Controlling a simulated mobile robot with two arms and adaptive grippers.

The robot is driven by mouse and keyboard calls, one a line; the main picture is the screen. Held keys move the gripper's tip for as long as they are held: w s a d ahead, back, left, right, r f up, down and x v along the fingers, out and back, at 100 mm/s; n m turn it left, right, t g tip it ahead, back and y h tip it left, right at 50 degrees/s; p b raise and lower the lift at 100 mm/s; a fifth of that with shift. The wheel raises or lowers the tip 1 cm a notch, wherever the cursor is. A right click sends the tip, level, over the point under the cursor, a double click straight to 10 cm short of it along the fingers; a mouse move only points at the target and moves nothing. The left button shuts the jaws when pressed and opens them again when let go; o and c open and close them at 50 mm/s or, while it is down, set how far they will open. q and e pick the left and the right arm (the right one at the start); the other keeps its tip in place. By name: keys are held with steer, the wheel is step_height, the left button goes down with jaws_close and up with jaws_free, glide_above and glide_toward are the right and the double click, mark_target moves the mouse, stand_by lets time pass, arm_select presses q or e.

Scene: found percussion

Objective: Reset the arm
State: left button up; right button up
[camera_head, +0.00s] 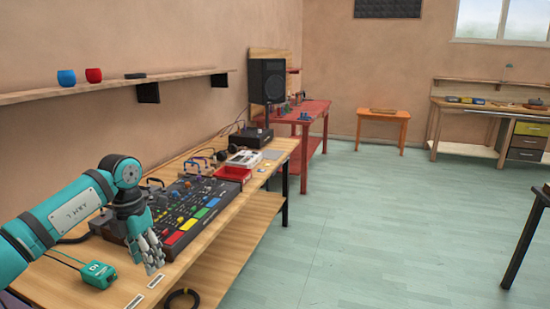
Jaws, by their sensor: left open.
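My left arm comes in from the left, teal and dark grey. My left gripper (148,250) hangs over the front part of the wooden workbench (192,258), fingers pointing down. It is open and I see nothing held in it. It is just in front of a black mixer-like console (195,210) with colored pads, and covers part of it. A teal box (98,275) with a cable lies on the bench to the left of the gripper. My right gripper is not in view.
A red tray (233,174) and a white device (244,159) lie farther along the bench. A shelf (110,88) holds a blue cup (66,78) and a red cup (93,75). A red table (305,112) with a black speaker (267,81) stands beyond.

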arm_select(q)
steer(key=w+d+f+n+t+h, duration=0.2)
steer(key=d+f+n+h, duration=0.4)
steer(key=d+f+h, duration=0.95)
step_height(320, 180, down, 17)
steer(key=s+d+n+t+y, duration=0.2)
steer(key=n+t+y, duration=0.3)
steer(key=n+t, duration=0.65)
steer(key=s+a+f+n+g+y, duration=0.2)
steer(key=s+a+f+n+y, duration=0.25)
steer(key=s+f+n, duration=0.45)
steer(key=s+a+f+n+g+y, duration=0.35)
steer(key=s+a+f+n, duration=0.2)
steer(key=s+f, duration=0.65)
steer(key=s+f+n+g+y, duration=0.1)
steer(key=s+f, duration=0.3)
steer(key=s, duration=0.6)
steer(key=s+a+f+n+g+y, duration=0.1)
steer(key=s+f+n+g, duration=0.2)
steer(key=s, duration=0.8)
steer(key=s+f+n+g+y, duration=0.1)
steer(key=s+f, duration=0.4)
steer(key=s, duration=0.5)
steer(key=shift+s+a+n+g+p, duration=0.3)
steer(key=shift+n+g+p, duration=0.1)
steer(key=shift+n+g, duration=0.45)
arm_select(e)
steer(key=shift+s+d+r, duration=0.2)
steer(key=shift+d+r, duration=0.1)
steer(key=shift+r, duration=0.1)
